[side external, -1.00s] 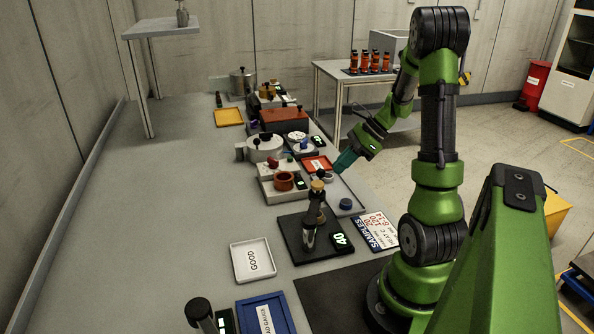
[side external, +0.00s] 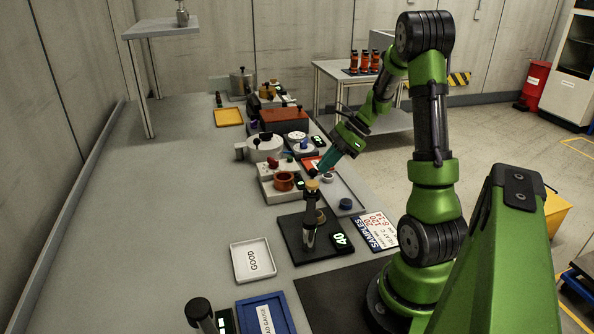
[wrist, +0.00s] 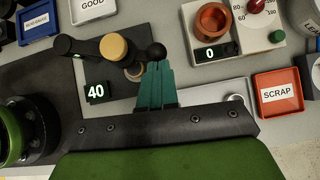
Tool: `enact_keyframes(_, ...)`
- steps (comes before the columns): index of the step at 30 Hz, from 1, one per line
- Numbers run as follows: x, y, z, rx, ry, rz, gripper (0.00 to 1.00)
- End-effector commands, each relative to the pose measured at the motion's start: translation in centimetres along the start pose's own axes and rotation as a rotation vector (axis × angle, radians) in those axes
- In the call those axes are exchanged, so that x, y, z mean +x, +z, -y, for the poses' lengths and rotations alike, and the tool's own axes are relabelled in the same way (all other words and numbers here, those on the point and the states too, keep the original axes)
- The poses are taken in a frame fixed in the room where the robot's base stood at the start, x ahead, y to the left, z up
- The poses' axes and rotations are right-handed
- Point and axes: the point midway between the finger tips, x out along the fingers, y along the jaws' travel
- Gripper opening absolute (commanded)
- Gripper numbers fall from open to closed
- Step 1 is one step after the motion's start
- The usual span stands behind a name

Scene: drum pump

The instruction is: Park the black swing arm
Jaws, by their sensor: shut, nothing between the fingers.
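A black cylindrical part (wrist: 66,46) lies on the other side of the cap. In the side view the tan cap (side external: 313,185) tops an upright post on a black base plate (side external: 291,240) with a "40" display (side external: 340,240). The side view shows my gripper (side external: 320,172) just above the cap.
An orange ring-shaped cup (wrist: 212,22) on a unit reading "0" (wrist: 210,53) and a red SCRAP tray (wrist: 278,93) are nearby. A white GOOD tray (side external: 252,260) and a blue tray (side external: 266,314) lie toward the camera. The left side of the bench (side external: 180,200) is clear.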

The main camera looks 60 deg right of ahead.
Motion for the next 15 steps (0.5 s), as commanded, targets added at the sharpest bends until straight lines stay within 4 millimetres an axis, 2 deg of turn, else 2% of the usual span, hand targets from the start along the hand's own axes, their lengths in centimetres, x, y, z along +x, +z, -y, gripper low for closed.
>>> enact_keyframes(7, 2.4, 2.7, 1.6, -0.17, 0.141, -0.001, 0.0)
enact_keyframes(15, 5.2, 6.2, 2.4, -0.369, 0.306, 0.0, 0.0)
